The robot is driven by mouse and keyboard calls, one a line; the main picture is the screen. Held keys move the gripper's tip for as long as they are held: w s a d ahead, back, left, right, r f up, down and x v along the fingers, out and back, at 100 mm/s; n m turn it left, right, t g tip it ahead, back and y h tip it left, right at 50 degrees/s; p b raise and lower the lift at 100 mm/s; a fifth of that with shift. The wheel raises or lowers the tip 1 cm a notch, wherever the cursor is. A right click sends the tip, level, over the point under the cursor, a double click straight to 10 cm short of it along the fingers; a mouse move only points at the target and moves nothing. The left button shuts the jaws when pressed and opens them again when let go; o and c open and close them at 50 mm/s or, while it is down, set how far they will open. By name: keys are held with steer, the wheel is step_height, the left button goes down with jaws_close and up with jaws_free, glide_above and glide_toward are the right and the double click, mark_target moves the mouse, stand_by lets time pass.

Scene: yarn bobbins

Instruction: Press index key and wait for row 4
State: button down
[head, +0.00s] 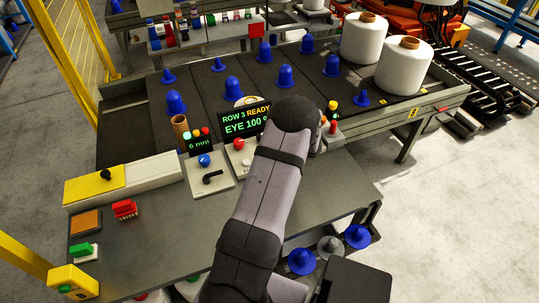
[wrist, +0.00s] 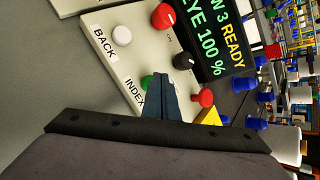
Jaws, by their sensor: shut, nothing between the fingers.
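In the wrist view, the green index key (wrist: 148,81) sits on a pale control panel (wrist: 100,42), beside the printed word INDEX. My gripper (wrist: 160,78) is shut and empty, its fingertips over the panel right beside the green key and partly covering it. I cannot tell whether they touch it. The display (wrist: 215,40) beside the panel reads row 3 ready and eye 100 %. The same display (head: 243,119) shows in the head view, partly covered by my arm, which hides my gripper and the index key there.
Several blue cones, such as one (head: 232,88), and two white yarn bobbins (head: 363,38) stand behind the display.

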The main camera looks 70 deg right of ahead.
steer(key=shift+f+b, duration=0.55)
steer(key=shift+b, duration=0.1)
stand_by(0.5)
steer(key=shift+r, duration=0.15)
steer(key=shift+r+p, duration=0.5)
steer(key=shift+r, duration=0.3)
steer(key=shift+r, duration=0.1)
